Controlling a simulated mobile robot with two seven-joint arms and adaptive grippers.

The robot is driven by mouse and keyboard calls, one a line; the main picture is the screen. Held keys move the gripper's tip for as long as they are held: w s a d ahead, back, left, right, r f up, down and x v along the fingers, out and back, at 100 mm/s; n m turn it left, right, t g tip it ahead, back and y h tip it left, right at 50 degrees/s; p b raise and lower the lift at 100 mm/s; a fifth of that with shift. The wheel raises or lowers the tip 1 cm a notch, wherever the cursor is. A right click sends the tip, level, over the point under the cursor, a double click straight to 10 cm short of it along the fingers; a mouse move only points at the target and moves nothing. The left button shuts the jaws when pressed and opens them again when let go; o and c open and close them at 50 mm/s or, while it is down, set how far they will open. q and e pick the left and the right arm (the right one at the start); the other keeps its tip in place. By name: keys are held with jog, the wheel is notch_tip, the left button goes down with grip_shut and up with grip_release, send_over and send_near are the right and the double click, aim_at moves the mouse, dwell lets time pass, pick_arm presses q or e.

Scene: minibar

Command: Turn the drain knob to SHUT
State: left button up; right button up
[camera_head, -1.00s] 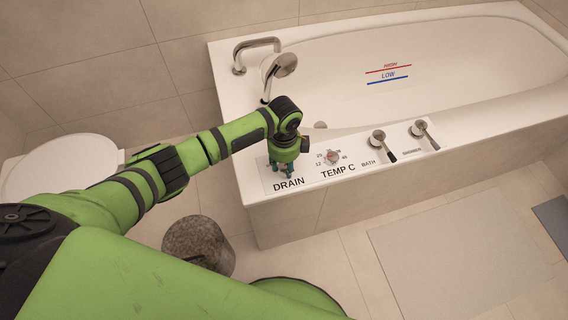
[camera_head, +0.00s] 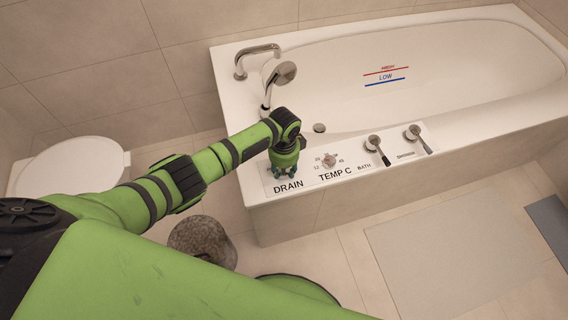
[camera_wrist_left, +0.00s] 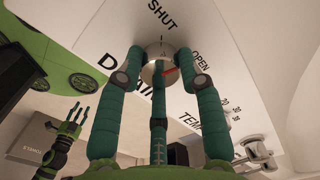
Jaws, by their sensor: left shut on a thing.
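The drain knob (camera_wrist_left: 153,72) is a round metal knob on the white tub-edge panel, with a red mark at its right side, on the side of the OPEN label (camera_wrist_left: 200,60). The SHUT label (camera_wrist_left: 163,15) lies beyond it in the left wrist view. My left gripper (camera_wrist_left: 160,75) is shut on the knob, its teal fingers around it. In the head view my left gripper (camera_head: 285,171) points down above the DRAIN label (camera_head: 288,187) and hides the knob. My right gripper (camera_wrist_left: 72,118) shows at the left of the wrist view, empty, fingers apart.
The temperature knob (camera_head: 328,160) sits just right of my left gripper. Bath lever (camera_head: 375,147) and shower lever (camera_head: 416,137) stand farther right. The hand shower (camera_head: 282,75) and spout (camera_head: 257,54) are behind. A stone-like bin (camera_head: 203,240) stands on the floor.

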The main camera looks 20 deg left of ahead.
pick_arm(q)
jog(key=shift+s+r+n+p, duration=0.1)
jog(key=shift+n+p, duration=0.4)
jog(key=shift+n, duration=0.5)
jog(key=n+p, duration=0.1)
jog(key=n, duration=0.1)
jog(key=shift+n, duration=0.3)
jog(key=n+p, duration=0.1)
jog(key=n, duration=0.2)
jog(key=shift+n+p, duration=0.3)
jog(key=shift+p, duration=0.05)
jog(key=shift+f+n+p, duration=0.2)
jog(key=shift+n+p, duration=0.25)
jog(key=shift+n, duration=1.25)
pick_arm(e)
jog(key=shift+w+a+r, duration=0.1)
jog(key=shift+a+r, duration=0.05)
jog(key=shift+r, duration=2.4)
pick_arm(q)
jog(key=o, duration=1.1)
jog(key=shift+o, duration=0.2)
jog(key=shift+r, duration=0.1)
pick_arm(e)
jog(key=shift+d, duration=0.2)
